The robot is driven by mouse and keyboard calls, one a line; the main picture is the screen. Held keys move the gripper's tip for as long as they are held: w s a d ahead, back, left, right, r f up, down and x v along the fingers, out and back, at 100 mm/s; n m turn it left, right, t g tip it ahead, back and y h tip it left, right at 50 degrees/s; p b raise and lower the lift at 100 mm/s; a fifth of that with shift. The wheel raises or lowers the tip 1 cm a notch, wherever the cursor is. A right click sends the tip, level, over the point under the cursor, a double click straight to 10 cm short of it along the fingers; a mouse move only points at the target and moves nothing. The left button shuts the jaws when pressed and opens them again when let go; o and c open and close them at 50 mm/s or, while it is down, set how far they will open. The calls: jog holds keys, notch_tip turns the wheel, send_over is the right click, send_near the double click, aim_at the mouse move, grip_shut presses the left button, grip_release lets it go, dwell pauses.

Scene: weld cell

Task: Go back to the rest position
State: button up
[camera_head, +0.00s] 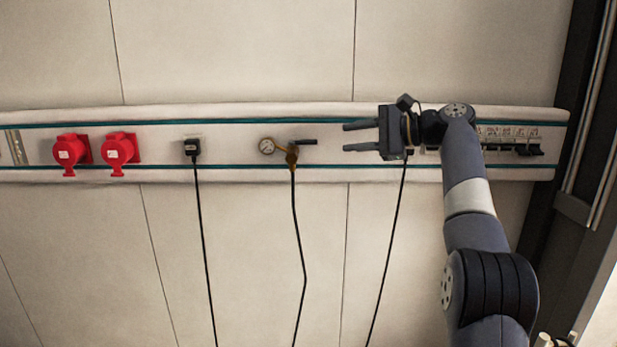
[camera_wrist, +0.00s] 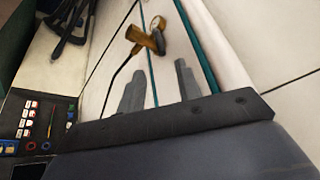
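My gripper (camera_head: 346,137) is in front of the wall rail, right of the middle in the head view, with its two fingers pointing left. The fingers are apart, with nothing between them. In the wrist view both grey fingers (camera_wrist: 159,82) show spread and empty. A brass valve (camera_head: 292,157) with a round gauge (camera_head: 267,146) and a black handle (camera_head: 306,142) is left of the fingertips, apart from them. The valve also shows beyond the fingers in the wrist view (camera_wrist: 146,38). My gripper hides part of the rail and the top of a black cable (camera_head: 389,250).
Two red sockets (camera_head: 69,152) (camera_head: 120,150) and a black plug with a cable (camera_head: 192,147) are on the rail (camera_head: 235,129) to the left. Black switches (camera_head: 528,150) are right of my arm. A dark frame (camera_head: 561,190) stands at the right edge. The wall below is clear except for hanging lines.

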aim_at(314, 142)
jog(key=x, duration=0.5)
jog(key=shift+a+f, duration=0.1)
jog(key=shift+f, duration=0.05)
